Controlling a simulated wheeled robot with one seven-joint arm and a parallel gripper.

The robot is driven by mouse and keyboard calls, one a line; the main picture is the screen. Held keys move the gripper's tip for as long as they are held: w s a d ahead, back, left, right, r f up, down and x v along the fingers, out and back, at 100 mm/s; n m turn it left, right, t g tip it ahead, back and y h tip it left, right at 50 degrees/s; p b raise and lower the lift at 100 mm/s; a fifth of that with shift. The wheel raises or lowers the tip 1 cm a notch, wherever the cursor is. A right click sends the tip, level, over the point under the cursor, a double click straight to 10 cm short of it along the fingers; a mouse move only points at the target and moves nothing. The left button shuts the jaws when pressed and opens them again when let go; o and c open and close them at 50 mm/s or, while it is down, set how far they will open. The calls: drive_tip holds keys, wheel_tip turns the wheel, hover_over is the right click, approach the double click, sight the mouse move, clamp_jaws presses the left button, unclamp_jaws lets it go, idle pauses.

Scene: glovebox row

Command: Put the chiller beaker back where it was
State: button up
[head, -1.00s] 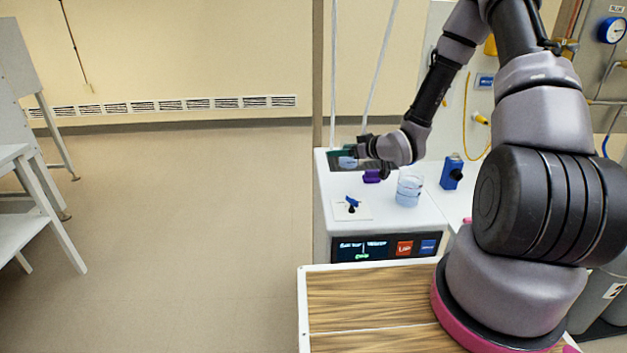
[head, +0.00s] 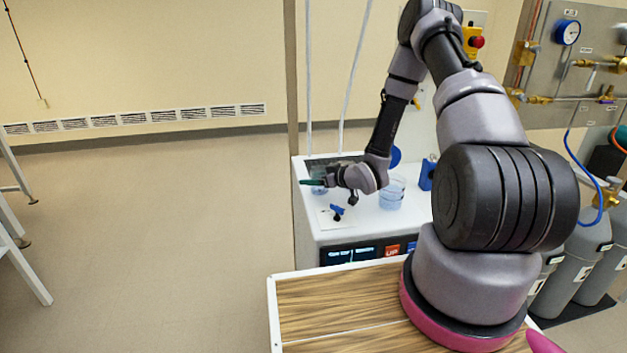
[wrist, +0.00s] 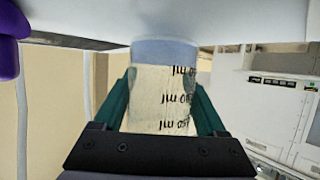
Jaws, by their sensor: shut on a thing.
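My gripper (head: 314,182) is shut on a clear beaker (head: 319,190), which is mostly hidden by the gripper in the head view. In the wrist view the beaker (wrist: 162,90) stands between the green fingers, with dark volume marks upside down and a bluish band at the picture's top. The gripper is over the left part of the white chiller (head: 307,228), near a dark recess (head: 322,162) in its top. I cannot tell whether the beaker touches the top.
A second beaker with bluish liquid (head: 391,194) stands on the chiller top, right of my gripper. A blue block (head: 427,175) stands farther right. A purple thing (wrist: 8,52) shows in the wrist view.

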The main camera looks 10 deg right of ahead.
drive_tip(key=shift+f, duration=0.3)
drive_tip(key=o, duration=1.4)
drive_tip(key=shift+o, duration=0.2)
drive_tip(key=shift+r, duration=0.1)
drive_tip(key=shift+d+r, duration=0.1)
drive_tip(key=shift+r, duration=0.05)
drive_tip(key=v, duration=1.1)
drive_tip(key=shift+s+d+r, duration=0.1)
drive_tip(key=shift+s+d, duration=0.15)
drive_tip(key=shift+s, duration=0.1)
